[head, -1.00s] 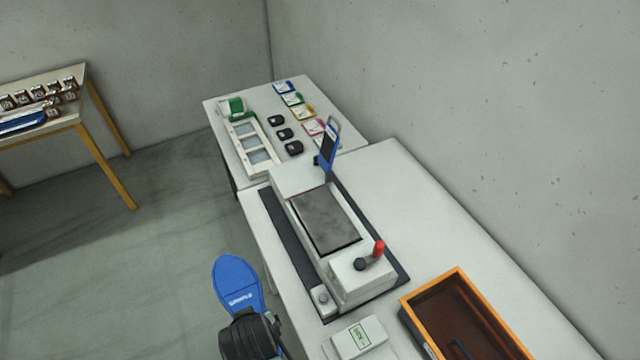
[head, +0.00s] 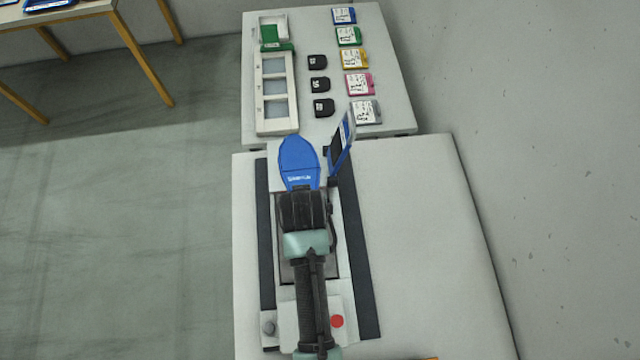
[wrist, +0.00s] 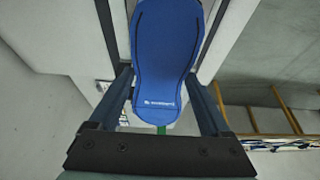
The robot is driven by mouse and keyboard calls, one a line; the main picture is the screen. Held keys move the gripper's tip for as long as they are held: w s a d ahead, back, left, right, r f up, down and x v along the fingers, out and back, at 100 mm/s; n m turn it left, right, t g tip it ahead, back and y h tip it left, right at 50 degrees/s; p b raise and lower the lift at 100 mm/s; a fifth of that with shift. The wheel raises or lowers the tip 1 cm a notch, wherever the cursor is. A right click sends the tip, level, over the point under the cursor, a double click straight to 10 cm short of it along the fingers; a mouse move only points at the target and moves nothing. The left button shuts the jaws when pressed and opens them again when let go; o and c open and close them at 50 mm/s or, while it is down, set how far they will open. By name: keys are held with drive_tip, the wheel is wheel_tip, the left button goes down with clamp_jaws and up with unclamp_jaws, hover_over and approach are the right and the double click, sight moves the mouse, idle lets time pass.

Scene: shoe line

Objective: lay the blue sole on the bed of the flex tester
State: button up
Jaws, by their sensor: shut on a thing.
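The blue sole (head: 299,163) is held flat-looking in my gripper (head: 304,192), its rounded end pointing away from me. In the wrist view the sole (wrist: 166,50) lies between the two fingers (wrist: 165,80). The flex tester (head: 346,255) stands on the white table below, with its long side running away from me. Its grey bed (head: 286,268) is mostly hidden under my gripper and arm. In the head view the sole overlaps the tester's far end, beside its blue-framed screen (head: 341,147). The sole seems raised above the tester; the exact gap cannot be told.
The tester's red knob (head: 337,321) is at its near end, right of my arm. A farther table (head: 390,60) holds a white tray (head: 290,110), black pieces and coloured cards. The white table (head: 425,240) is clear right of the tester.

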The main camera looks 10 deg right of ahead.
drive_tip(key=shift+s+a+f+b, duration=0.2)
drive_tip(key=shift+s+a+b, duration=0.1)
drive_tip(key=shift+a, duration=0.05)
wheel_tip(320, 180, down, 3)
drive_tip(key=b, duration=0.3)
drive_tip(key=shift+w+d, duration=0.15)
wheel_tip(320, 180, down, 2)
drive_tip(key=b, duration=0.2)
drive_tip(key=shift+f+b, duration=0.15)
drive_tip(key=shift+b, duration=0.15)
drive_tip(key=shift+f+b, duration=0.9)
drive_tip(key=shift+f, duration=0.45)
drive_tip(key=o, duration=1.4)
drive_tip(key=shift+o, duration=0.2)
drive_tip(key=b+v, duration=0.1)
drive_tip(key=v, duration=1.2)
drive_tip(key=shift+f, duration=0.1)
